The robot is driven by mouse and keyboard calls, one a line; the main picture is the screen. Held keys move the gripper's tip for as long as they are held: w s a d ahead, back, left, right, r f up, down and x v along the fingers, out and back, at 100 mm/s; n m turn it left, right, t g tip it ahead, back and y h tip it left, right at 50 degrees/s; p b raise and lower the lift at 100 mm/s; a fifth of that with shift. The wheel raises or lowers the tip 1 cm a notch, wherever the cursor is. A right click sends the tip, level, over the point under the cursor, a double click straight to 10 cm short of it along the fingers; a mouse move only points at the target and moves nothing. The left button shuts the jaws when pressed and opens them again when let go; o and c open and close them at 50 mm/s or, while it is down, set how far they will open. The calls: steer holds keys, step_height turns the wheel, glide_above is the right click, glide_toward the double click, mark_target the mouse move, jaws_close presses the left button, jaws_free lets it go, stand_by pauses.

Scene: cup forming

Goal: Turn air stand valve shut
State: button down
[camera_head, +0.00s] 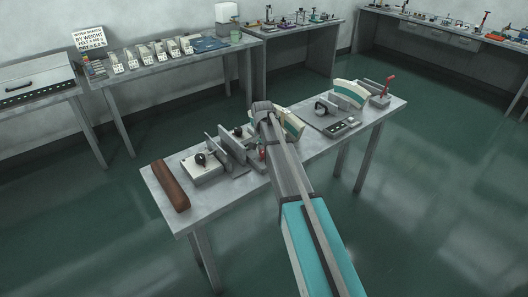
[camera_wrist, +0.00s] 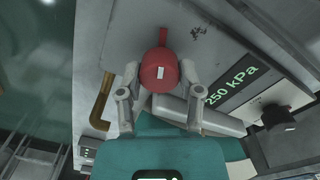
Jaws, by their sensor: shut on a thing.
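The red valve handle (camera_wrist: 160,72) fills the middle of the wrist view: a round red hub with a pale rectangular mark and a narrow lever pointing up in the picture. My gripper (camera_wrist: 159,74) has one finger on each side of the hub and is shut on it. The valve stands in front of a grey panel (camera_wrist: 215,45) that carries a dark "250 kPa" label (camera_wrist: 230,88). In the head view my arm covers most of this spot; a small red part (camera_head: 263,152) shows beside it.
A bent brass pipe (camera_wrist: 101,103) is left of the valve, and a black knob (camera_wrist: 278,118) is at right. On the worktable (camera_head: 215,203), a brown bar (camera_head: 170,186) lies at the left end. A red lever (camera_head: 388,84) stands at the far right end.

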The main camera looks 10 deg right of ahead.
steer(key=n, duration=1.3)
steer(key=shift+a+n, duration=0.1)
steer(key=shift+n, duration=0.2)
steer(key=shift+s, duration=0.1)
steer(key=shift+c, duration=1.3)
jaws_free()
steer(key=shift+m, duration=0.4)
